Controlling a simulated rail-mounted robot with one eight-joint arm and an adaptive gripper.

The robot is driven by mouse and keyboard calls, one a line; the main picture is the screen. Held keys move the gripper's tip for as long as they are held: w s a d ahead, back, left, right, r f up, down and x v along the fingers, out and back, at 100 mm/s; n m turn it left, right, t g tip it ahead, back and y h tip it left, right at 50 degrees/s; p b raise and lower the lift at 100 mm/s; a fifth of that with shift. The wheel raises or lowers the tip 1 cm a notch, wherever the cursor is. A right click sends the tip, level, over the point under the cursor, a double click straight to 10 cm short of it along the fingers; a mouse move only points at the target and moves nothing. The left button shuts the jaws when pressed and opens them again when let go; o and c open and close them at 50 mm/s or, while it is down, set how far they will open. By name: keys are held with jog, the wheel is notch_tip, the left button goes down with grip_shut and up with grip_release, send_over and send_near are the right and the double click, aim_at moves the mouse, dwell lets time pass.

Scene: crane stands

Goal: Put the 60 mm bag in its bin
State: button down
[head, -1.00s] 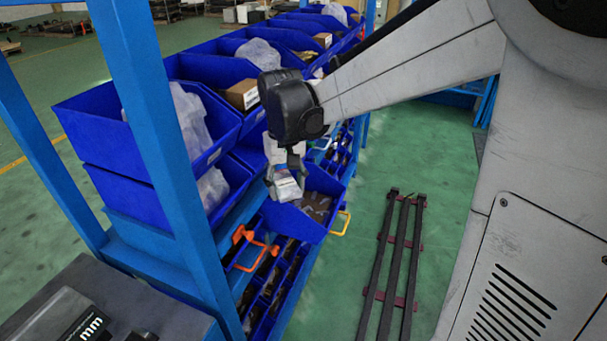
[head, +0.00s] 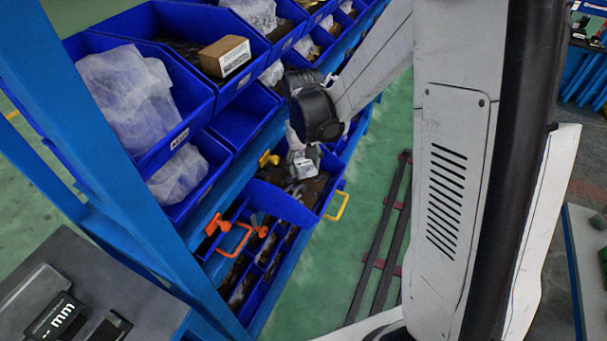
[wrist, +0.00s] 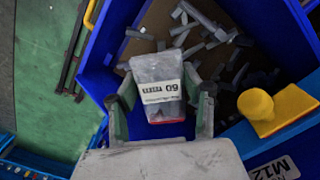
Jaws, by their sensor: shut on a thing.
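The clear bag (wrist: 157,75) has a white label reading 60, seen upside down in the wrist view, and a red edge. My gripper (wrist: 162,98) is shut on it, with a finger on either side. In the head view the bag (head: 305,165) hangs in my gripper (head: 301,160) over a blue bin (head: 282,205). This bin also shows in the wrist view (wrist: 103,72), with several loose grey metal bolts (wrist: 205,30) on its brown floor. I cannot tell how far the bag is above the floor.
A yellow knob-like piece (wrist: 280,108) stands beside the bin, near an M12 label (wrist: 275,170). A yellow handle (head: 337,206) sits at the bin's outer side. Orange handles (head: 235,235) lie lower left. A blue rack post (head: 110,130) stands left.

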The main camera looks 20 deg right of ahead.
aim_at(304, 182)
jog(key=shift+f, duration=2.25)
jog(key=shift+f, duration=0.15)
jog(key=c, duration=1)
grip_release()
notch_tip(304, 182, up, 13)
jog(key=shift+f, duration=0.15)
jog(key=shift+s+d+r+t, duration=0.1)
jog(key=shift+s+r+t, duration=1.5)
jog(key=shift+s, duration=1.4)
jog(key=shift+s+d+r+t, duration=0.1)
jog(key=shift+s+r+t, duration=0.75)
jog(key=shift+s+r, duration=1.8)
jog(key=shift+s+d+r+t, duration=0.1)
jog(key=shift+s+r+t, duration=1.3)
jog(key=shift+s, duration=2)
